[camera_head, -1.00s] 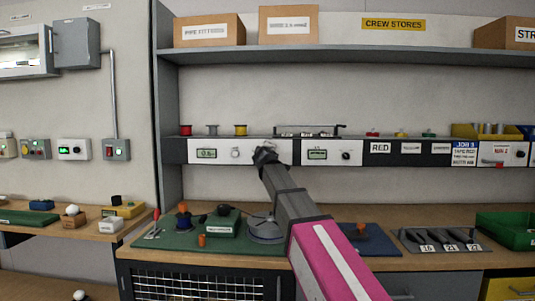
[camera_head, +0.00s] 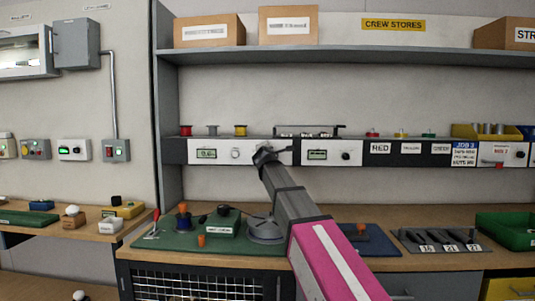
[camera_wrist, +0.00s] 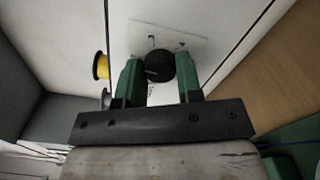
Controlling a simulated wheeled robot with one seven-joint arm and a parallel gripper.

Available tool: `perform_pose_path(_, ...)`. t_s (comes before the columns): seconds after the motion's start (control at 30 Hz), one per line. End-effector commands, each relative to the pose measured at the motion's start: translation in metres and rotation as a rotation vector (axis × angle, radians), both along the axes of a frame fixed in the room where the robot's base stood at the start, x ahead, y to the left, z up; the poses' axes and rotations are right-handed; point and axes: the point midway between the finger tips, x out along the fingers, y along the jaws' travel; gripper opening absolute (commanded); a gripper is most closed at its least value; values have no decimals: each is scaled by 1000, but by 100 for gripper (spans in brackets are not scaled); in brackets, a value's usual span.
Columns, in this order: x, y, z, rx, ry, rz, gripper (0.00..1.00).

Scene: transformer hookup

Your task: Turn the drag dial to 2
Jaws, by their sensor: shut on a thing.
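A round black dial knob (camera_wrist: 160,66) sits on the white panel, with small marks around it that I cannot read. My gripper (camera_wrist: 159,72) has its two green fingers on either side of the knob, shut on it. In the head view my gripper (camera_head: 266,155) is at the white panel (camera_head: 222,146) and hides the dial. A small green display (camera_head: 206,154) is at the panel's left end; its reading is too small to be sure of. A pale round knob (camera_head: 235,153) is between the display and my gripper.
A second white panel with a display (camera_head: 317,155) and a black knob (camera_head: 346,156) is close on the right. Spools (camera_head: 240,130) stand on the ledge above. The bench below holds a green mat (camera_head: 185,243) with several parts.

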Motion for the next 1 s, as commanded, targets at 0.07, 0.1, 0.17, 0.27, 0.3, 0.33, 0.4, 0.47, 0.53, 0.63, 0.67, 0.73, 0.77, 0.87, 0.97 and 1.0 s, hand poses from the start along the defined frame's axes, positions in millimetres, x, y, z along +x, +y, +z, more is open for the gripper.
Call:
perform_pose_path(0.07,0,0,0,-28,1,1,9)
perform_pose_path(0.1,0,0,0,-40,2,1,9)
perform_pose_path(0.17,0,0,0,-56,2,1,9)
perform_pose_path(0.27,0,0,0,-73,3,1,9)
perform_pose_path(0.3,0,0,0,-77,3,1,9)
perform_pose_path(0.33,0,0,0,-80,3,1,9)
perform_pose_path(0.4,0,0,0,-83,3,1,9)
perform_pose_path(0.47,0,0,0,-84,3,1,9)
perform_pose_path(0.53,0,0,0,-84,3,1,9)
perform_pose_path(0.63,0,0,0,-83,3,1,9)
perform_pose_path(0.67,0,1,0,-83,3,1,9)
perform_pose_path(0.73,0,1,0,-83,3,1,9)
perform_pose_path(0.77,0,1,0,-83,3,1,43)
perform_pose_path(0.87,0,0,0,-83,3,1,58)
perform_pose_path(0.97,0,0,0,-83,3,1,58)
perform_pose_path(1.0,0,0,0,-83,3,0,58)
